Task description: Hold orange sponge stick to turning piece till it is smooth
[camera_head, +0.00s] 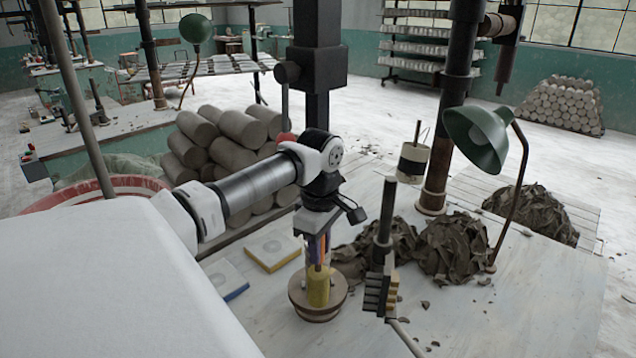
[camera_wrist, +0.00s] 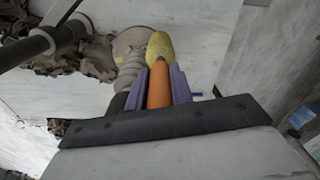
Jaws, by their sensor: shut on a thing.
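My gripper (camera_head: 317,252) points down over the round turning wheel (camera_head: 318,315), its purple fingers shut on the orange sponge stick. In the wrist view my gripper (camera_wrist: 160,88) holds the orange handle (camera_wrist: 159,86) between both fingers, and its yellow sponge end (camera_wrist: 161,46) sticks out beyond them. The yellow end also shows in the head view (camera_head: 318,289), low over the wheel. The grey ridged turning piece (camera_wrist: 129,66) stands just left of the sponge in the wrist view. Contact between them cannot be told. In the head view the piece is mostly hidden behind sponge and gripper.
A dark post with a block of short bars (camera_head: 378,290) stands close right of the wheel. A yellow-edged slab (camera_head: 273,248) is left. The bench's front right is mostly clear.

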